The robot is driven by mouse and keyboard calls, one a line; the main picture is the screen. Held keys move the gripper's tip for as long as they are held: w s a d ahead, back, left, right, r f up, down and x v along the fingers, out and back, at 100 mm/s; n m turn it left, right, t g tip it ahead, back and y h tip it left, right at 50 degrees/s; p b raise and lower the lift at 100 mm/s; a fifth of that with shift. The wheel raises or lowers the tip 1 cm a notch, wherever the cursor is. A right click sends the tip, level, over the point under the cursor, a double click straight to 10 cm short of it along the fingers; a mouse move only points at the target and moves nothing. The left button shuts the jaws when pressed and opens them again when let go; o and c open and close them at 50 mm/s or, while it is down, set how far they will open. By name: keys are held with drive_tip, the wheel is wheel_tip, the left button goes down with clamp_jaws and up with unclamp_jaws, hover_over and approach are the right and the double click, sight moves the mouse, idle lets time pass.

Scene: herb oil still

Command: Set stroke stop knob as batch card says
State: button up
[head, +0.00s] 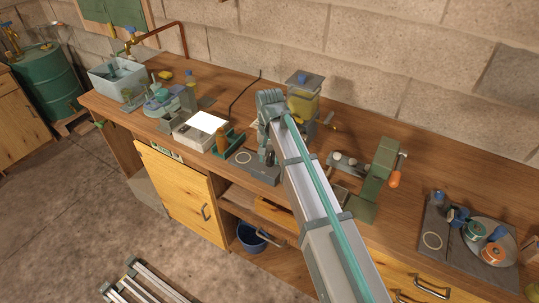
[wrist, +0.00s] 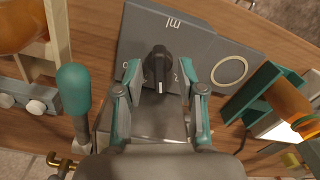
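The black knob (wrist: 158,66) stands on a grey plate (wrist: 145,32) in the wrist view, its pointer lying roughly up and down the picture. Small pale marks show beside it, partly covered by my fingers; one at the right looks like a 2. My gripper (wrist: 160,72) is open, with one teal fingertip on each side of the knob and a visible gap on both sides. I cannot make out a readable batch card.
A teal-handled lever (wrist: 75,92) stands close left of my gripper in the wrist view. A green holder (wrist: 250,92) with a brown bottle (wrist: 287,98) is at right. In the head view, a clamp-like device with an orange handle (head: 394,179) stands right of my arm.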

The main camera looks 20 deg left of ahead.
drive_tip(key=shift+f, duration=0.15)
clamp_jaws()
drive_tip(key=shift+n, duration=0.5)
drive_tip(key=n, duration=0.3)
drive_tip(key=shift+n, duration=2.2)
